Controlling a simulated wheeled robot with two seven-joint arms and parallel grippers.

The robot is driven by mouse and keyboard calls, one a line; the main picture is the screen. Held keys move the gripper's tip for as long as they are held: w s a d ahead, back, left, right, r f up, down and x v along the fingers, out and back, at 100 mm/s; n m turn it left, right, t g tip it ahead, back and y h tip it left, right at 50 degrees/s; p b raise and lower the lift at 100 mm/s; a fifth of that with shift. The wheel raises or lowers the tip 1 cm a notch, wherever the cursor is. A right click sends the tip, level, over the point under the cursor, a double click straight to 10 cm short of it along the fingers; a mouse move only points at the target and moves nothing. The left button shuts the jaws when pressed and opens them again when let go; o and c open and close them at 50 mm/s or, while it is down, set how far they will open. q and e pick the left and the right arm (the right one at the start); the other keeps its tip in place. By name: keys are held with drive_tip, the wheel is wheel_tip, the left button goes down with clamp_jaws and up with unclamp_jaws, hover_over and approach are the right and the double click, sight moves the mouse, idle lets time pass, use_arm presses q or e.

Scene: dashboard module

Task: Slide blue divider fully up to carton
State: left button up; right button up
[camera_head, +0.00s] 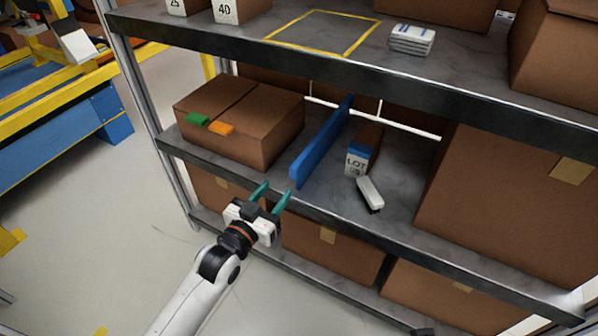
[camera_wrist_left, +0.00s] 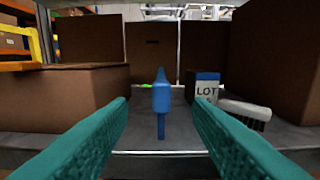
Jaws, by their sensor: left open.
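The blue divider (camera_head: 322,143) stands upright on the middle shelf, running front to back. In the left wrist view the divider (camera_wrist_left: 161,103) shows end-on near the middle, with the carton (camera_wrist_left: 75,98) at left. My left gripper (camera_head: 277,194) is open and empty at the shelf's front edge, just short of the divider's front end. Its teal fingers (camera_wrist_left: 160,130) point at the divider, one to each side, apart from it. My right gripper is not in view.
A box marked LOT (camera_head: 356,161) and a white-handled brush-like item (camera_head: 370,193) stand right of the divider. A large carton (camera_head: 515,215) fills the shelf's right. The upper shelf (camera_head: 300,70) hangs above.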

sight(298, 162)
use_arm(q)
drive_tip(key=x, duration=0.4)
drive_tip(key=b+x, duration=0.1)
drive_tip(key=x, duration=0.1)
drive_tip(key=shift+d+r, duration=0.1)
drive_tip(key=shift+r, duration=0.2)
drive_tip(key=b+x, duration=0.1)
drive_tip(key=x, duration=0.5)
drive_tip(key=shift+r, duration=0.1)
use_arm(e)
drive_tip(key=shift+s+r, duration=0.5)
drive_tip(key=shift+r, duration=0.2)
use_arm(q)
clamp_jaws()
